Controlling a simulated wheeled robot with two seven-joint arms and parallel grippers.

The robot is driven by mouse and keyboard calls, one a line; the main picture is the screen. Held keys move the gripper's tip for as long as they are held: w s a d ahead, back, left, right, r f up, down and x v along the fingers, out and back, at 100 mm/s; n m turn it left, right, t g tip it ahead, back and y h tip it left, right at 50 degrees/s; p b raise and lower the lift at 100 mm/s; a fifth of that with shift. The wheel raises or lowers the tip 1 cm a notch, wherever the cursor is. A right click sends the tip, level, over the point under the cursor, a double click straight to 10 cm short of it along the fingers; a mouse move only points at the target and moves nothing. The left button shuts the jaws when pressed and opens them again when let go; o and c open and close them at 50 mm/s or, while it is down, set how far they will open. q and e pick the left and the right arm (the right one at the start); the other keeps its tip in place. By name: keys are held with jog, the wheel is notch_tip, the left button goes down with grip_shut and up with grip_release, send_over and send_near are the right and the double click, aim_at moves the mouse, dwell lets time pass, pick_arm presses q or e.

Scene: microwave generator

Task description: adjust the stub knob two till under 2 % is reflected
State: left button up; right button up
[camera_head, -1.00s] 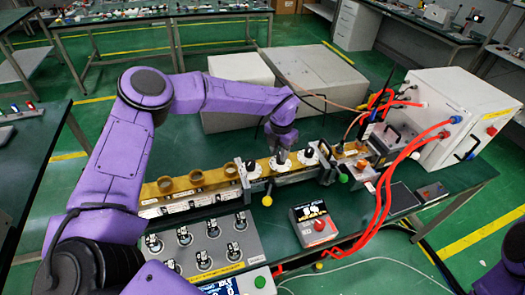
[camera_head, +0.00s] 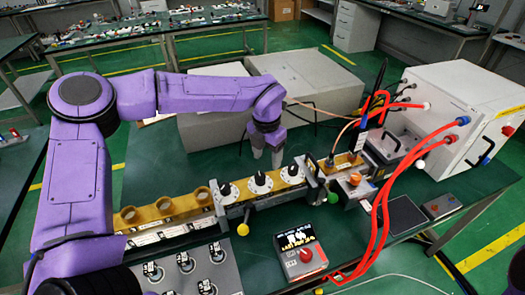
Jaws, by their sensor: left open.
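Three stub knobs, black on white dials, stand in a row on the brass waveguide section (camera_head: 245,193): a left knob (camera_head: 225,188), the middle knob (camera_head: 260,181) and a right knob (camera_head: 292,173). The middle one looks like stub knob two. My left gripper (camera_head: 267,155) points down just behind the middle knob, its fingers apart and empty. It looks clear of the knob. No reflected-power reading shows in this view. My right gripper is out of view.
A box with a red button (camera_head: 305,255) stands in front of the waveguide. Red hoses (camera_head: 378,215) run to the white generator cabinet (camera_head: 455,120) at right. A grey control panel (camera_head: 205,265) is at lower left. Large grey boxes (camera_head: 305,85) stand behind.

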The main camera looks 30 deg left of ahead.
aim_at(259, 176)
pick_arm(q)
jog(key=r, duration=0.2)
jog(key=shift+s+a+r, duration=0.25)
jog(key=shift+a+r, duration=0.05)
jog(key=shift+a, duration=0.1)
jog(key=s+a+r+t, duration=0.1)
jog(key=s+r, duration=0.4)
jog(key=s, duration=0.1)
jog(key=w+a+f+m+h+b, duration=0.35)
jog(key=f+m+b, duration=0.3)
jog(key=b, duration=0.45)
jog(key=d+f+m, duration=0.1)
jog(key=f+m, duration=0.1)
jog(key=f, duration=0.1)
jog(key=d+f+m, duration=0.1)
jog(key=f+m, duration=0.1)
jog(key=w+d+f+m+h+p, duration=0.1)
jog(key=d+f+m, duration=0.1)
jog(key=f, duration=0.1)
jog(key=shift+f, duration=0.3)
jog(key=c, duration=1)
jog(key=shift+c, duration=0.2)
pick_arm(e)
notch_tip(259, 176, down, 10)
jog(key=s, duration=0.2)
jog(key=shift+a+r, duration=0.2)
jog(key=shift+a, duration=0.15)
